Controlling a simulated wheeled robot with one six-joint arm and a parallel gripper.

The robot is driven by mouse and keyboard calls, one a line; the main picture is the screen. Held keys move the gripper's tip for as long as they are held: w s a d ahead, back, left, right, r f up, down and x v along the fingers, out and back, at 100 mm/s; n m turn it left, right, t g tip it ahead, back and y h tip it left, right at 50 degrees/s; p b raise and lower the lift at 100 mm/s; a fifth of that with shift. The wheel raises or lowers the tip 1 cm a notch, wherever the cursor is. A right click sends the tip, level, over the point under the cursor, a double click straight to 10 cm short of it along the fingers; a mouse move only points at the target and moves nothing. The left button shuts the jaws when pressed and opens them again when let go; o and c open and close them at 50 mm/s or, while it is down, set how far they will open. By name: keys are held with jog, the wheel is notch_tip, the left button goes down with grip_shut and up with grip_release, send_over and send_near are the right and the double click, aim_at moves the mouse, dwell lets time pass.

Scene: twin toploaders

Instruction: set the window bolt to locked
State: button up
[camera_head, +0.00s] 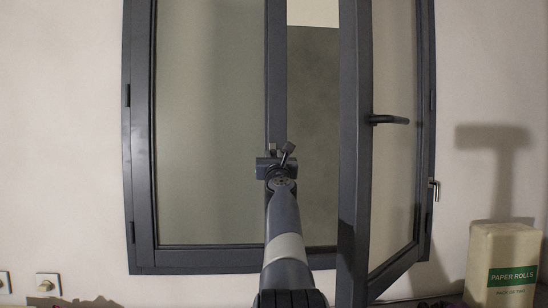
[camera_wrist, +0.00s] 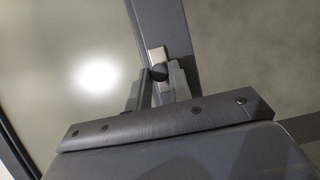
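My gripper (camera_wrist: 160,80) has one finger on each side of the knob, and the knob fills the narrow gap between the fingertips. In the head view my gripper (camera_head: 279,152) is at the middle stile of the window (camera_head: 275,80), at the edge of the left sash. My gripper and arm hide most of the bolt there.
The right sash (camera_head: 354,150) stands open towards me, with a black handle (camera_head: 388,120), close to the right of my arm. A paper rolls pack (camera_head: 500,252) stands at the lower right. Wall sockets (camera_head: 48,284) are at the lower left.

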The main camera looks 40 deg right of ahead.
jog(key=shift+o, duration=1.4)
jog(key=shift+w+d+f, duration=0.1)
jog(key=shift+d+f, duration=0.05)
jog(key=shift+f, duration=0.1)
jog(key=shift+o, duration=0.7)
jog(key=shift+r, duration=0.1)
jog(key=b+v, duration=0.8)
jog(key=v, duration=0.3)
jog(key=shift+r, duration=0.2)
